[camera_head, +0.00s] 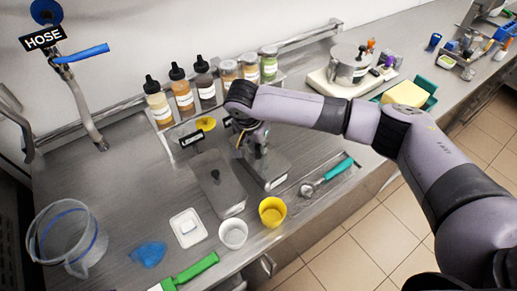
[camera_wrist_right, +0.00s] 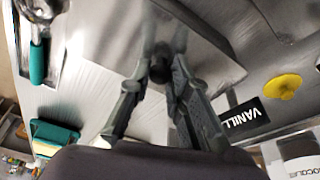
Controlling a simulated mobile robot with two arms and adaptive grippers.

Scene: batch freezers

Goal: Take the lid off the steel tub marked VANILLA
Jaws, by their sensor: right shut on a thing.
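My right gripper (camera_head: 258,150) is over the right-hand steel tub (camera_head: 275,172) in the head view. In the right wrist view its fingers (camera_wrist_right: 160,75) are shut on the dark knob (camera_wrist_right: 160,66) of a steel lid (camera_wrist_right: 205,45). A black sign reading VANILLA (camera_wrist_right: 243,117), partly cut off, stands beside that tub. I cannot tell whether the lid is seated or raised. Another lidded steel tub (camera_head: 217,190) with a dark knob is just to the left in the head view. My left gripper is not in view.
A white cup (camera_head: 233,234), yellow cup (camera_head: 272,211) and teal-handled scoop (camera_head: 327,176) lie near the front edge. Several bottles and jars (camera_head: 182,98) line the back. A clear pitcher (camera_head: 68,240) stands at left. The counter's left middle is bare.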

